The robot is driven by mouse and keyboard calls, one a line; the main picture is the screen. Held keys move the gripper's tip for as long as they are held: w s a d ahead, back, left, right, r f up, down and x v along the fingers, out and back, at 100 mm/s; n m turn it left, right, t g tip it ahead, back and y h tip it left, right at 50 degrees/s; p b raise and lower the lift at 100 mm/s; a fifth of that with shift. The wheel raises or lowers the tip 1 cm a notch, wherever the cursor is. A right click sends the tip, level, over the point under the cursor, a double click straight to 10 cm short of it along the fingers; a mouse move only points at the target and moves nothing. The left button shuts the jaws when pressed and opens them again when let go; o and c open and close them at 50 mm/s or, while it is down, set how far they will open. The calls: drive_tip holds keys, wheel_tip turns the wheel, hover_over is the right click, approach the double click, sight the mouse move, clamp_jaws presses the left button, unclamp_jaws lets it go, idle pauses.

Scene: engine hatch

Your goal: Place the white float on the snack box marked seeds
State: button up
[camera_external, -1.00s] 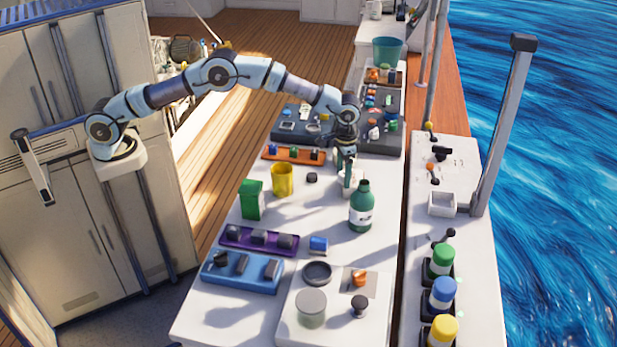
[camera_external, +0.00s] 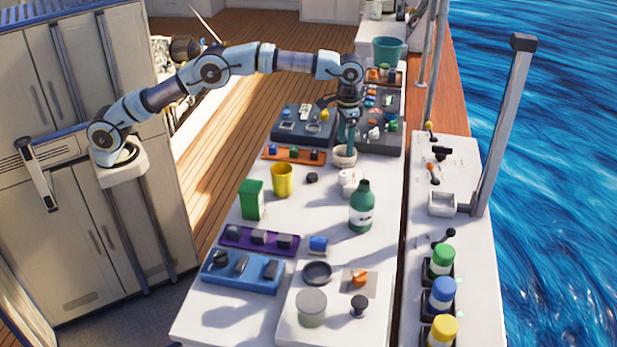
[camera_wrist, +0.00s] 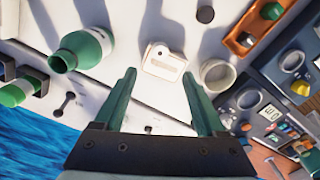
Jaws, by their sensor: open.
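A small white rounded piece, which looks like the white float (camera_external: 347,175), rests on a pale, low box (camera_external: 350,189) on the white counter, left of the green bottle. In the wrist view the white float (camera_wrist: 158,51) lies on the cream box (camera_wrist: 166,69), near one edge. The box has a label, too small to read as seeds. My gripper (camera_external: 347,142) is open and empty, raised behind the box near a white bowl (camera_external: 345,157). In the wrist view, my gripper (camera_wrist: 159,76) has its fingers wide apart with nothing between them.
Dark trays (camera_external: 300,125) lie behind. Counter in front of the box is partly clear.

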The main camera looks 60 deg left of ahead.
drive_tip(key=s+a+n, duration=0.1)
drive_tip(key=s+a, duration=0.2)
drive_tip(key=a, duration=0.7)
drive_tip(key=s+a, duration=0.3)
drive_tip(key=a, duration=0.7)
drive_tip(key=s+a+f, duration=0.3)
drive_tip(key=s+a, duration=0.5)
drive_tip(key=s, duration=0.3)
drive_tip(key=s+a+f+n+t, duration=0.1)
drive_tip(key=s+a+f, duration=0.2)
drive_tip(key=s+a, duration=0.6)
drive_tip(key=s, duration=0.3)
drive_tip(key=shift+a+f+t, duration=0.2)
drive_tip(key=shift+f+t, duration=0.1)
drive_tip(key=shift+f, duration=0.05)
drive_tip(key=shift+o, duration=0.6)
drive_tip(key=shift+r, duration=0.1)
